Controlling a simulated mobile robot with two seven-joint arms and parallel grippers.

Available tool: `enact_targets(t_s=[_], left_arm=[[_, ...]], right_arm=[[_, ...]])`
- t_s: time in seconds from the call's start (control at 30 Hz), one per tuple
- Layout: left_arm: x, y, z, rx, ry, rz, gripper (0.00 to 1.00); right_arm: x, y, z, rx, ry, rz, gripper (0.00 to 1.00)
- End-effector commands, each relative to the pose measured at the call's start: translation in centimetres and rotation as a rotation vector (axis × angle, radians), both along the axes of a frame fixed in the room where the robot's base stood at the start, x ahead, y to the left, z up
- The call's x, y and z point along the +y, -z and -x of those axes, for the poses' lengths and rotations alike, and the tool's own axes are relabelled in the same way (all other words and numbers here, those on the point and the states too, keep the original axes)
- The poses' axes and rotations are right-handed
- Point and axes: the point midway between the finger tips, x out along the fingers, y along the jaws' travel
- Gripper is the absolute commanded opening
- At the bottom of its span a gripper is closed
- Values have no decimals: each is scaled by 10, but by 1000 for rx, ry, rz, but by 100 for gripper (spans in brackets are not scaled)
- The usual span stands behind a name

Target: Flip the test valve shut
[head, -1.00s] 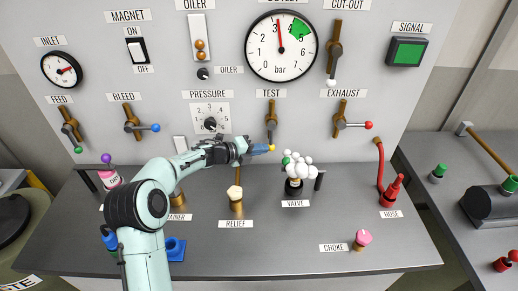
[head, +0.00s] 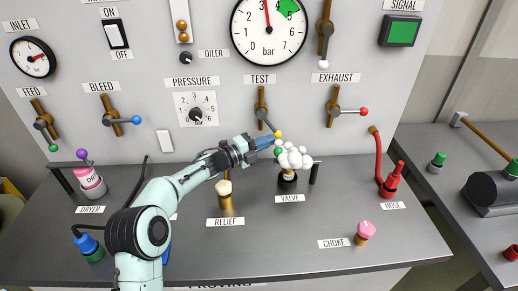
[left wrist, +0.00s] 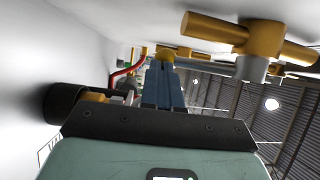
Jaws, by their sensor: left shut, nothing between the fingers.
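The test valve (head: 261,106) is on the panel under the TEST label. Its brass body is upright, and its grey lever slants down and to the right, ending in a yellow knob (head: 278,134). My left gripper (head: 270,139) is shut and empty, its blue fingertips at the left side of the knob; I cannot tell whether they touch. In the left wrist view the yellow knob (left wrist: 167,56) shows just past the blue fingers (left wrist: 164,90). A brass valve body (left wrist: 246,36) shows at upper right there. My right gripper is not in view.
White puffs (head: 293,156) stand over the small valve on the bench, just below and right of my fingers. The exhaust valve (head: 335,108) with a red knob is to the right. The relief post (head: 225,199) stands below my left forearm.

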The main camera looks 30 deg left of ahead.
Motion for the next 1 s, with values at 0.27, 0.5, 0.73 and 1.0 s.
enact_targets(t_s=[0.27, 0.5, 0.73, 1.0], left_arm=[[-18, -5, -11, 4, 1, -1, 0], [-27, -9, -16, 8, 1, -2, 0], [-33, -10, -19, 11, 3, -2, 0], [-32, -14, -19, 6, 0, -2, 0]], right_arm=[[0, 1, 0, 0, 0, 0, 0], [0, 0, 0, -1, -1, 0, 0], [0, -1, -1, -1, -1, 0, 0], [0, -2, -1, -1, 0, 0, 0]])
